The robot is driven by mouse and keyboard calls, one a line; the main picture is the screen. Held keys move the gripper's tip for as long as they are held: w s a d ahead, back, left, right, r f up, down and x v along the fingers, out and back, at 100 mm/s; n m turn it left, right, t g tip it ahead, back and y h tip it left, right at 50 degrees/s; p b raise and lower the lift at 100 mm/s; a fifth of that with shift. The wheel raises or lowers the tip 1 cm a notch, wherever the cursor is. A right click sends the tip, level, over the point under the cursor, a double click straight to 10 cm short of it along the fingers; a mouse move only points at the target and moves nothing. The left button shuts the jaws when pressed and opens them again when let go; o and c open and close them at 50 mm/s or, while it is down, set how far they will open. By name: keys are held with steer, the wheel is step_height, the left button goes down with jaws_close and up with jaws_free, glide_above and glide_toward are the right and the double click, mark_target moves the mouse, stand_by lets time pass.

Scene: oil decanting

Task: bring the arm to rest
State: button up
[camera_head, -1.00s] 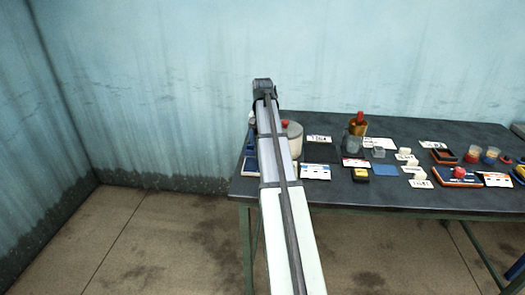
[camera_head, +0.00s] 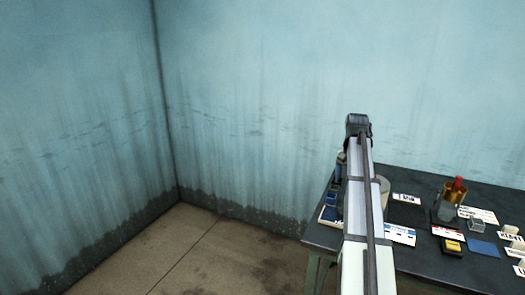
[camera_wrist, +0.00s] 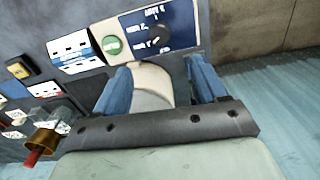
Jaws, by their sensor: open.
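My arm reaches away from me over the left end of the dark table (camera_head: 320,232) in the head view, and its far end stands up against the wall. My gripper (camera_wrist: 158,80) shows in the wrist view with its two blue fingers apart. A pale cream rounded thing (camera_wrist: 150,80) shows beyond the fingers, in the gap between them; I see nothing gripped. I cannot tell how far it is from the fingertips. In the head view the fingers are hidden, and a pale pot (camera_head: 382,188) is partly hidden behind my arm.
A brass cup (camera_head: 455,190) with a red top stands right of my arm, and a clear jar (camera_head: 444,212) is in front of it. A yellow-black block (camera_head: 452,246), a blue pad (camera_head: 483,248) and several cards lie nearby. The floor left of the table (camera_head: 210,250) is clear.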

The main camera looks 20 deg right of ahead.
steer(key=shift+f, duration=0.1)
steer(key=w+a+f+n+t+y, duration=0.15)
steer(key=w+a+f, duration=0.25)
steer(key=a+f, duration=0.45)
steer(key=w+a+f+n, duration=0.2)
steer(key=w+a+f, duration=0.2)
steer(key=a+f, duration=0.45)
steer(key=s+a+f+n+g, duration=0.1)
steer(key=s+a+f, duration=0.3)
steer(key=f, duration=0.5)
steer(key=s+a+f+n+g, duration=0.1)
steer(key=s+a+f, duration=0.3)
steer(key=f, duration=0.5)
steer(key=s+a+f+n+g, duration=0.1)
steer(key=s+a+f, duration=0.3)
steer(key=s+f, duration=0.25)
steer(key=s+a+f+g, duration=0.1)
steer(key=s+a+f, duration=0.2)
steer(key=s+f, duration=0.35)
steer(key=s+a+f+n+g, duration=0.1)
steer(key=s+a+f+g, duration=0.1)
steer(key=s+a+f, duration=0.35)
steer(key=s+a+f+n+g, duration=0.1)
steer(key=s+f, duration=0.2)
steer(key=s, duration=0.9)
steer(key=s+a+f+n+g+h, duration=0.1)
steer(key=s+f, duration=0.3)
steer(key=s, duration=0.8)
steer(key=shift+a+f, duration=0.3)
steer(key=shift+a, duration=0.3)
